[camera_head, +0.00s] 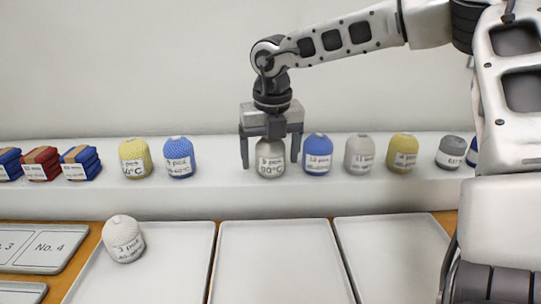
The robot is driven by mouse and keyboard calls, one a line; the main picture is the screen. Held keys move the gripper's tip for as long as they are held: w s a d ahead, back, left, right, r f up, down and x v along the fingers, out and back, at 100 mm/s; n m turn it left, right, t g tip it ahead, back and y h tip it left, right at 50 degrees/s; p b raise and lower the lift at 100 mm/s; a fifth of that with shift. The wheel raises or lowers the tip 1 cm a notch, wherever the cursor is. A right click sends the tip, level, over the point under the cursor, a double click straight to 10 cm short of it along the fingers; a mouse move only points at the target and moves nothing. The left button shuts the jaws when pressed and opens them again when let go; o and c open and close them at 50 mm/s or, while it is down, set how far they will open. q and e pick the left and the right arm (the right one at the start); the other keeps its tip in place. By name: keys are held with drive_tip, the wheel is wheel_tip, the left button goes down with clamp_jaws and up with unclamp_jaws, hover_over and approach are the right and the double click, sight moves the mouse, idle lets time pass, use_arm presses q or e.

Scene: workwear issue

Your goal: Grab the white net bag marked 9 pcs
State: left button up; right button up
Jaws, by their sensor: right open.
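A white net bag (271,157) stands upright on the white ledge. Its label shows a line ending in "pcs" that looks like "9 pcs", with a temperature line below. My right gripper (270,158) is above the bag, pointing down and open, with one finger on each side of the bag and gaps between. The gripper body hides the bag's top. My left gripper is not in view.
On the ledge (215,200) a blue bag (317,153) stands close right of the gripper. Other bags and folded packs line the ledge. A white bag (123,239) sits on the left tray (175,265); the middle tray (280,262) and right tray (395,258) are empty.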

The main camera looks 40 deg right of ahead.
drive_tip(key=shift+f, duration=0.2)
drive_tip(key=c, duration=1.1)
drive_tip(key=shift+r, duration=0.1)
